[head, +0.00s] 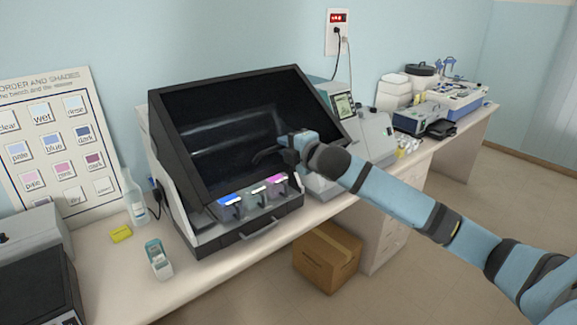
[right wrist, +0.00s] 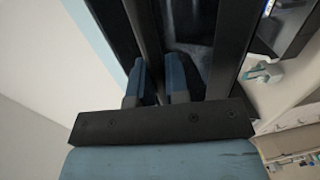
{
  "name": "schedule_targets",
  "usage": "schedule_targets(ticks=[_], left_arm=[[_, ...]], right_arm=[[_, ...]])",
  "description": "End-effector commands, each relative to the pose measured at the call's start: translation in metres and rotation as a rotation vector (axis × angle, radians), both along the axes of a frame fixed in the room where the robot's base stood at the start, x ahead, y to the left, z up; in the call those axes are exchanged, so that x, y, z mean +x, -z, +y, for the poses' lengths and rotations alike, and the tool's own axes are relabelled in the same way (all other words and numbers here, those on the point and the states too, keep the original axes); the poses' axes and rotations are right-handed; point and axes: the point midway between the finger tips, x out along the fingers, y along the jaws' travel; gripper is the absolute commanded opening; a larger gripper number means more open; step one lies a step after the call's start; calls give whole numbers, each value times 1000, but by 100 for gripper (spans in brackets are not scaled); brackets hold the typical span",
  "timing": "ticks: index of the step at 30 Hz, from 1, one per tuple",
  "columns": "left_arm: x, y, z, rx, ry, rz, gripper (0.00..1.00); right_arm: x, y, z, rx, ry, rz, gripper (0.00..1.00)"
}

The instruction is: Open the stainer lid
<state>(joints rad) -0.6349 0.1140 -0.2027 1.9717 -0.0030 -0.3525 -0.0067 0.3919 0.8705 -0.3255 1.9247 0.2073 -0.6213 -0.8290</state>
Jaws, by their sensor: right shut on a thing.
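The stainer (head: 185,215) is a large machine on the bench with a black-framed, dark see-through lid (head: 215,135). The lid slopes up toward the wall above the stainer's front. My right gripper (head: 283,146) is at the right part of the lid, reaching in from the right. In the right wrist view its two blue fingers (right wrist: 156,85) are shut on a dark bar of the lid (right wrist: 150,45) that runs between them. The exact contact is partly hidden by the gripper in the head view. My left gripper is not in view.
Blue, white and pink containers sit at the stainer's front (head: 253,198). A grey device (head: 370,135) stands close on the right. A cardboard box (head: 327,257) is on the floor.

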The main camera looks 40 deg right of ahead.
Motion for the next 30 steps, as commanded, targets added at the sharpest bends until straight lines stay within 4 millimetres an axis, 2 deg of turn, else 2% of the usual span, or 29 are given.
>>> schedule_targets(ticks=[1, 3, 15, 24, 30], left_arm=[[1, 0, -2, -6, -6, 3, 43], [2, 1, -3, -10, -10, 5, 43], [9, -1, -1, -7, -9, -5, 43], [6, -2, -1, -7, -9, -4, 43], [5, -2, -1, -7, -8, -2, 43]], right_arm=[[2, -19, -2, -13, 1, 17, 0], [4, -34, -1, -14, 2, 59, 0], [26, -113, 1, -27, 1, 292, 0], [43, -149, 3, -30, -1, 341, 0], [50, -160, 4, -30, 0, 342, 0]])
